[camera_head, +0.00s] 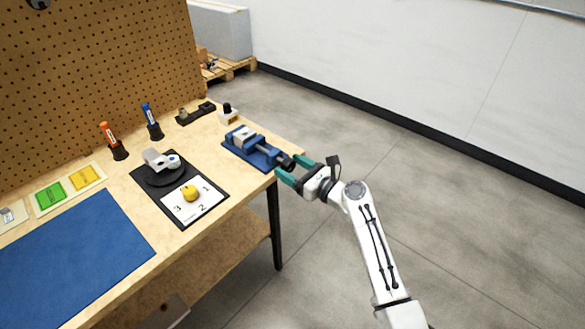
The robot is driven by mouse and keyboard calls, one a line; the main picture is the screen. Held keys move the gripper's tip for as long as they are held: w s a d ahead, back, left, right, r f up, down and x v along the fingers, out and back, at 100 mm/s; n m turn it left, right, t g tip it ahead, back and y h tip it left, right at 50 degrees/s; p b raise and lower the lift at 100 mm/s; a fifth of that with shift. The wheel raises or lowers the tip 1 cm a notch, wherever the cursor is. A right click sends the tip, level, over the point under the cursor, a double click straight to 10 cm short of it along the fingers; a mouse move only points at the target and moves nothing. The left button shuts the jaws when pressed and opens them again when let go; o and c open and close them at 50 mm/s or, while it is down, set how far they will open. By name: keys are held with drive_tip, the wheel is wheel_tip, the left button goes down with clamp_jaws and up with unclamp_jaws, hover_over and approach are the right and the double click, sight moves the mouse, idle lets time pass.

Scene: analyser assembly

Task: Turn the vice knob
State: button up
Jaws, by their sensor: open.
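The blue vice (252,146) sits near the right end of the wooden workbench. Its dark round knob (288,163) points toward my gripper, at the bench's right edge. My gripper (290,169) is open, with green fingers, one on the far side and one on the near side of the knob. The knob shows between or just at the fingertips. I cannot tell whether either finger touches it.
The workbench (225,222) holds a black round fixture (160,178), a yellow knob on a numbered plate (206,207), two screwdrivers in stands, and a blue mat (70,255). Floor right of the bench is clear.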

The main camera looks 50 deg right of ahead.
drive_tip(key=shift+c, duration=0.4)
drive_tip(key=c, duration=1)
drive_tip(key=shift+o, duration=0.2)
drive_tip(key=shift+n, duration=0.4)
